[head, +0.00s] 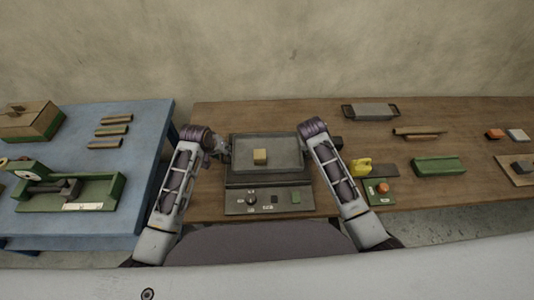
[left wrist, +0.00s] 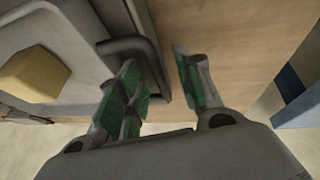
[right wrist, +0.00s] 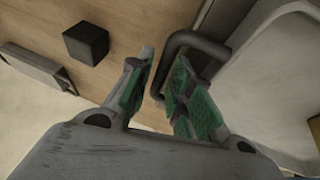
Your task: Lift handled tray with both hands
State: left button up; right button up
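The grey handled tray (head: 290,142) rests on the wooden table with a yellow block (head: 260,156) on it. The block also shows in the left wrist view (left wrist: 34,74). My left gripper (left wrist: 162,80) is open at the tray's left dark handle (left wrist: 128,45), one finger on each side of the bar. My right gripper (right wrist: 160,85) is open at the right dark handle (right wrist: 188,38), whose bar runs down between its fingers. Gaps show between the fingers, and I cannot tell whether they touch the bars. In the head view my right arm hides the right gripper.
A dark control panel (head: 240,203) lies in front of the tray. A black cube (right wrist: 85,43) stands just beyond the right handle. A blue table (head: 75,160) stands left, across a gap.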

pick_arm(q)
jog(key=shift+c, duration=0.3)
pick_arm(e)
jog(key=shift+c, duration=0.3)
pick_arm(q)
jog(key=c, duration=0.5)
pick_arm(e)
grip_shut()
pick_arm(q)
grip_shut()
